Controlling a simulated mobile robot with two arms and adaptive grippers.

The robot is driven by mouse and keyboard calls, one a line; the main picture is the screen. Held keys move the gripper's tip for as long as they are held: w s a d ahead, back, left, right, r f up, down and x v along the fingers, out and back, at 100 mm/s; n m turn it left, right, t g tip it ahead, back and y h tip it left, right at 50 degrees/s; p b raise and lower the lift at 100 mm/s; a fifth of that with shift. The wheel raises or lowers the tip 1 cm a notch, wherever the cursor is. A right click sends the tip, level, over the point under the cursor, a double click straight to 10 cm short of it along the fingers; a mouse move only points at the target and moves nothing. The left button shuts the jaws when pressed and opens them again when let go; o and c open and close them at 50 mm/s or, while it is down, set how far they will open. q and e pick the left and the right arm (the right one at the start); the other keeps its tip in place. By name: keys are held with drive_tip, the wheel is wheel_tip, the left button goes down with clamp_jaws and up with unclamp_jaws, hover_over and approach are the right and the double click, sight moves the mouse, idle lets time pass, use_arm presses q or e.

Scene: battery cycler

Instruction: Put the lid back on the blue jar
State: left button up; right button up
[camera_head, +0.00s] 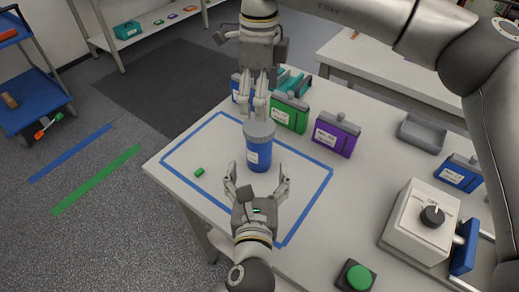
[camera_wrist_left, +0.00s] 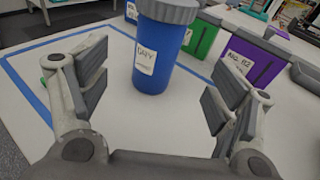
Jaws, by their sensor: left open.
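The blue jar (camera_head: 258,156) stands upright on the white table, with a white label on its front. The grey lid (camera_head: 259,130) sits at the jar's top; in the left wrist view the lid (camera_wrist_left: 168,11) covers the jar's mouth, with its upper edge cut off. My left gripper (camera_head: 259,176) is open in front of the jar, fingers apart and empty. In the left wrist view the jar (camera_wrist_left: 160,57) stands beyond the two fingers. My right gripper (camera_head: 254,107) points down just above or behind the lid; its fingertips are close together, and contact is unclear.
Green (camera_head: 289,113) and purple (camera_head: 336,135) boxes stand behind and to the jar's right. A small green cylinder (camera_head: 199,172) lies left inside the blue tape outline. A grey tray (camera_head: 421,133), a dial box (camera_head: 421,221) and a green button (camera_head: 358,277) are on the right.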

sight(259, 150)
use_arm(q)
drive_tip(key=w, duration=0.3)
drive_tip(key=w+f, duration=0.1)
drive_tip(key=w, duration=0.7)
drive_tip(key=shift+d+f, duration=0.15)
drive_tip(key=shift+f, duration=0.2)
use_arm(e)
drive_tip(key=shift+w, duration=0.2)
use_arm(q)
clamp_jaws()
use_arm(e)
drive_tip(key=n, duration=0.6)
drive_tip(key=shift+a+f, duration=0.1)
drive_tip(key=n, duration=0.6)
drive_tip(key=shift+n, duration=0.4)
drive_tip(key=n, duration=0.6)
drive_tip(key=shift+n, duration=0.3)
drive_tip(key=n, duration=0.7)
drive_tip(key=shift+n, duration=0.4)
